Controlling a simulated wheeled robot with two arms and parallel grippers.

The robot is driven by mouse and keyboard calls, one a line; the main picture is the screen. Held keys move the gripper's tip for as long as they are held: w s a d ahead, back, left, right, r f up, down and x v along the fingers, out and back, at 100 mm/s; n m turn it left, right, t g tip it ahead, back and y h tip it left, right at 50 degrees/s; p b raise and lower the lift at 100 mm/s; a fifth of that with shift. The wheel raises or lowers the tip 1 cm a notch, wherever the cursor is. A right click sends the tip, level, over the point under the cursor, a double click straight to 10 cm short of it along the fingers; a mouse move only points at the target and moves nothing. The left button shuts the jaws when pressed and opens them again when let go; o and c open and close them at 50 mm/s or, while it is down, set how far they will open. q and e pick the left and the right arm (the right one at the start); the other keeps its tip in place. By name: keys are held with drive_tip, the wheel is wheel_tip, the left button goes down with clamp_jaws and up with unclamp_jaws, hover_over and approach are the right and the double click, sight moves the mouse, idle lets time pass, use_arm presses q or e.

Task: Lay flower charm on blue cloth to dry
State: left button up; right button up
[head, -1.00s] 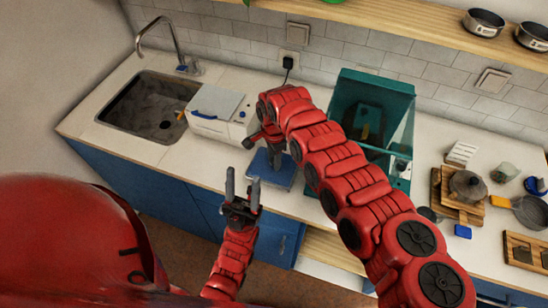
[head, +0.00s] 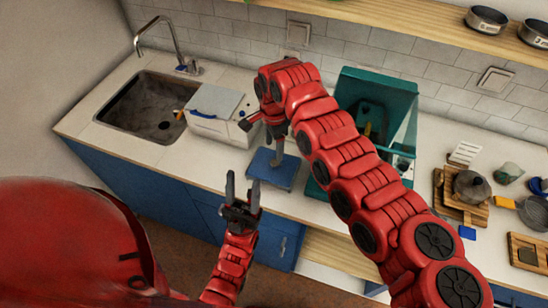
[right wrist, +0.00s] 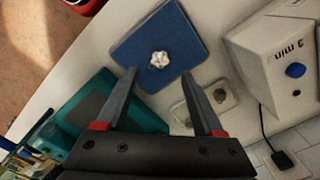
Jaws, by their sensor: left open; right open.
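The blue cloth (head: 262,172) lies flat on the counter near its front edge, and it also shows in the right wrist view (right wrist: 190,35). The white flower charm (right wrist: 159,59) rests on the blue cloth, near its middle. My right gripper (right wrist: 158,73) is open and empty, with its fingers apart on either side of the charm in that view. In the head view my right gripper (head: 278,155) hangs over the cloth, and I cannot make out the charm there. My left gripper (head: 243,184) is open and empty, in front of the counter, fingers pointing up.
A white box with a dial (head: 216,110) stands behind and left of the cloth, beside the sink (head: 142,106). A teal open-topped bin (head: 378,88) stands to the right, partly behind my right arm. Wooden boards and a pot (head: 470,187) lie further right.

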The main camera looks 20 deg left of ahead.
drive_tip(key=shift+r+b, duration=0.6)
drive_tip(key=shift+r, duration=2.05)
